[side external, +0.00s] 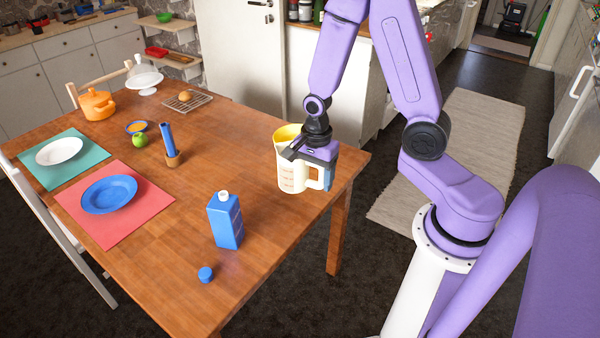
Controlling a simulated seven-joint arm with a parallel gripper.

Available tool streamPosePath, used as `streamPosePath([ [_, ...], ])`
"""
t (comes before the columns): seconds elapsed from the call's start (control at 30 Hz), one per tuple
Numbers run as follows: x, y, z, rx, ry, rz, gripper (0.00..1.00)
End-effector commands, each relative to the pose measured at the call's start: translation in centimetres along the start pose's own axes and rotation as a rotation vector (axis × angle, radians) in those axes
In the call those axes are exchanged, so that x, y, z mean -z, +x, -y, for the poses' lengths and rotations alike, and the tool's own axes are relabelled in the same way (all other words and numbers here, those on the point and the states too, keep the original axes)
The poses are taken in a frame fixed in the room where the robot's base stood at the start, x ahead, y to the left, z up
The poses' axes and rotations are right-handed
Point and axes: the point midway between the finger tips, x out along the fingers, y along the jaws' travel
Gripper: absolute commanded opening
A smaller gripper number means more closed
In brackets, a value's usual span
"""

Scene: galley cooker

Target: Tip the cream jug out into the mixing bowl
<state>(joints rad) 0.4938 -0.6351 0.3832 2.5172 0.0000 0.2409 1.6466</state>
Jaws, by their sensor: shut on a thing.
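The cream jug (288,172) is a pale measuring jug with marks on its side and a handle at the right. It looks upright, near the right edge of the wooden table (262,235). Yellow shows at its mouth; I cannot tell whether this is contents or the inner wall. My gripper (294,153) is shut on the jug at its upper part and hides some of the rim. I cannot tell whether the jug's base is clear of the table. I cannot make out a mixing bowl for certain.
A blue carton (224,222) and blue cap (205,274) stand in front. A blue dish (109,194) and white dish (59,151) lie on mats at left. A green apple (140,140), orange pot (97,104) and wire rack (188,100) are farther back.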

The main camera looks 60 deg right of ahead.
Motion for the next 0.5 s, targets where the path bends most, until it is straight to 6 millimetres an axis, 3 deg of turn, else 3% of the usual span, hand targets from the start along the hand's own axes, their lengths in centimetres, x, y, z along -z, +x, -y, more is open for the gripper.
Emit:
streamPosePath([
  [0.33,0.1,0.1,0.6,0.001,-0.013,0.0,0.21],
  [0.5,1.0,0.3,3.5,0.002,-0.094,0.0,0.21],
])
